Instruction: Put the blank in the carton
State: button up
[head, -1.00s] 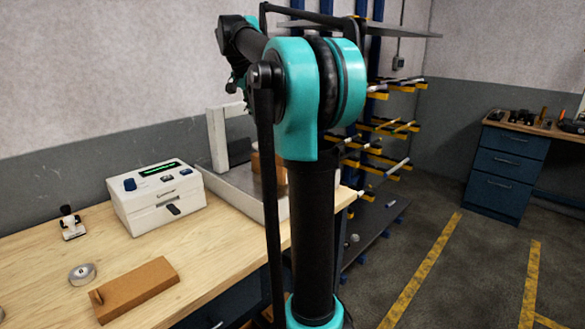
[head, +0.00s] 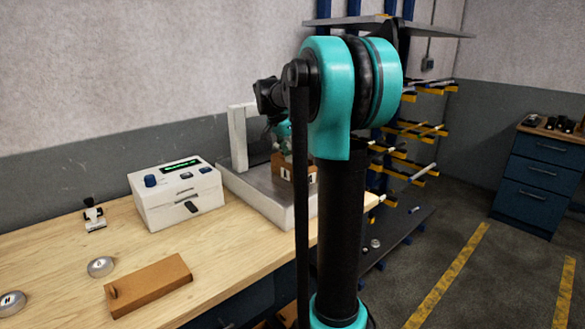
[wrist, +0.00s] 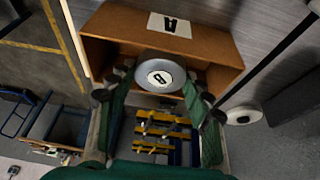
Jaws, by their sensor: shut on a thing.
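The blank (wrist: 160,76) is a round pale metal disc with a dark mark on a white label. My gripper (wrist: 160,84) is shut on it, one green finger on each side. The carton (wrist: 103,52) is a brown open box with a white label, and the blank is at its open side in the wrist view. I cannot tell how far inside it is. In the head view the carton (head: 285,170) stands on a grey metal plate (head: 258,195), and my gripper is right above it, partly hidden behind my arm.
A white instrument (head: 178,195) with a green display stands left of the plate. Two more metal discs (head: 100,266) (head: 12,303), a brown block (head: 150,285) and a small black-and-white tool (head: 94,215) are on the wooden bench. A rack of bars (head: 415,150) stands behind my arm.

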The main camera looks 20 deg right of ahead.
aim_at(292, 167)
jog(key=shift+f, duration=2.2)
jog(key=o, duration=1.3)
jog(key=shift+f, duration=0.15)
jog(key=shift+c, duration=0.2)
jog(key=v, duration=1.2)
